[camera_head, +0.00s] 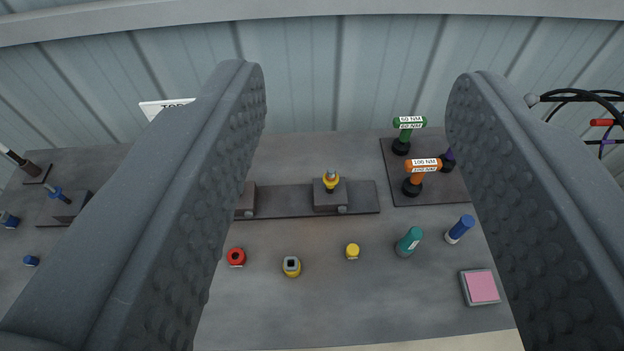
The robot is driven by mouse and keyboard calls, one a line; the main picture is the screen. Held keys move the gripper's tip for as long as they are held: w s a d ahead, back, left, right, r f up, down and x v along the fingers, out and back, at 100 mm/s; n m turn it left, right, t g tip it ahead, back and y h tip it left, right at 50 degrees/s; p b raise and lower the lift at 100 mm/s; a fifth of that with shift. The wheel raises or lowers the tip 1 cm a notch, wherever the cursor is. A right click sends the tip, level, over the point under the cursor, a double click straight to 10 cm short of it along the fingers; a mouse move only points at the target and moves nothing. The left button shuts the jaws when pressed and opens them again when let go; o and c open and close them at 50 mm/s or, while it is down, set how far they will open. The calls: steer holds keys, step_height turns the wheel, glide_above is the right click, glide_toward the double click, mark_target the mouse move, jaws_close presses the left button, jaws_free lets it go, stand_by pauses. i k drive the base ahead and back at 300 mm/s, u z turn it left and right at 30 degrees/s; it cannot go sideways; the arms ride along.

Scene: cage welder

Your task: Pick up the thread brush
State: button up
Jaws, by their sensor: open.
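My gripper (356,95) is open and empty. Its two grey, dimpled fingers fill the left and right of the view, with a wide gap between them above the workbench. No item is labelled as the thread brush, and I cannot tell for sure which one it is. Upright candidates are a teal cylinder (408,242) and a blue cylinder (460,229) at the right, and a dark brown rod with a pale upper part (17,159) at the far left. None of these touches the fingers. The left finger hides part of the bench.
Green (405,134) and orange (416,177) torque tools stand behind right. A pink-topped box (480,287) lies front right. A corrugated wall (340,70) closes the back.

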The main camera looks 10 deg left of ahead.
mark_target(406, 246)
steer(key=z, duration=0.5)
steer(key=k, duration=1.15)
steer(key=u, duration=0.6)
steer(key=i, duration=1.55)
steer(key=z, duration=0.6)
